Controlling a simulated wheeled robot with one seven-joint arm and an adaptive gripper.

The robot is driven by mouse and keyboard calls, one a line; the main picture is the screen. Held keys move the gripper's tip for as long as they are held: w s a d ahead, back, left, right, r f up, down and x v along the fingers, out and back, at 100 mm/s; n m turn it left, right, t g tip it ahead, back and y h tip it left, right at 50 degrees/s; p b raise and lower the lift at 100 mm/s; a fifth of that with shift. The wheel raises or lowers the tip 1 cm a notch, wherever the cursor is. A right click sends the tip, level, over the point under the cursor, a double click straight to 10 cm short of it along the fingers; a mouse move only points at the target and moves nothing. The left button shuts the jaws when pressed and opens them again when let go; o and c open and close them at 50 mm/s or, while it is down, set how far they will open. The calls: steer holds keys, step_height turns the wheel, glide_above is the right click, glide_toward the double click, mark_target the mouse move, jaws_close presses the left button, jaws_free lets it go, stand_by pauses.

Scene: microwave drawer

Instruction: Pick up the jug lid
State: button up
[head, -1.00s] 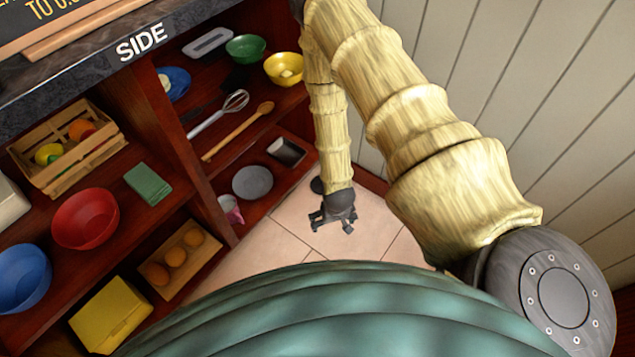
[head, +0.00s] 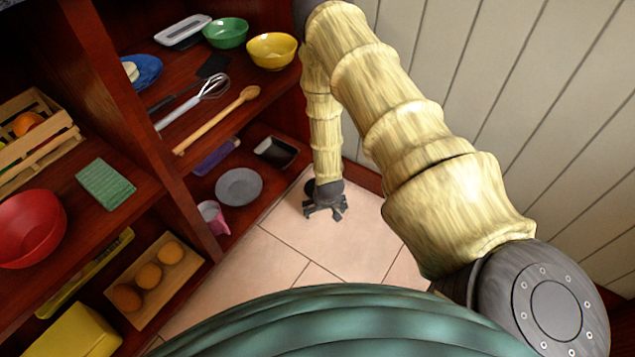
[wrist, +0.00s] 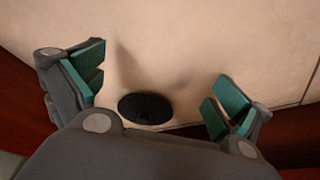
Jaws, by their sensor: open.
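A dark round disc, which looks like the jug lid (wrist: 145,107), lies flat on the pale tiled floor in the wrist view, between and below my fingers. In the head view a dark edge of it (head: 309,187) shows just behind my gripper, mostly hidden by it. My gripper (head: 325,212) points down above the floor, at the foot of the shelf unit. In the wrist view my gripper (wrist: 155,88) is open, with green pads set wide apart and nothing between them. A pink and white jug (head: 212,216) stands on the bottom shelf, left of my gripper.
A grey plate (head: 239,188) and a dark tray (head: 275,152) are on the bottom shelf. Higher shelves hold bowls, a whisk (head: 207,90) and a wooden spoon (head: 222,118). A panelled wall (head: 520,110) stands at right. The tiled floor (head: 355,240) around my gripper is clear.

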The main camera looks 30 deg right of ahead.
steer(key=w+b, duration=0.1)
steer(key=w, duration=0.1)
steer(key=w+d, duration=0.1)
steer(key=w+d+b, duration=0.1)
steer(key=w, duration=0.1)
steer(key=shift+w+b, duration=0.35)
steer(key=w+b, duration=0.1)
steer(key=w+d+b, duration=0.1)
steer(key=w, duration=0.1)
steer(key=w+d+b, duration=0.1)
steer(key=shift+w+f, duration=0.2)
steer(key=shift+w+f+b, duration=0.15)
steer(key=shift+f+b, duration=0.25)
steer(key=shift+b, duration=0.15)
steer(key=c, duration=0.8)
steer(key=shift+r, duration=0.1)
steer(key=shift+c, duration=0.3)
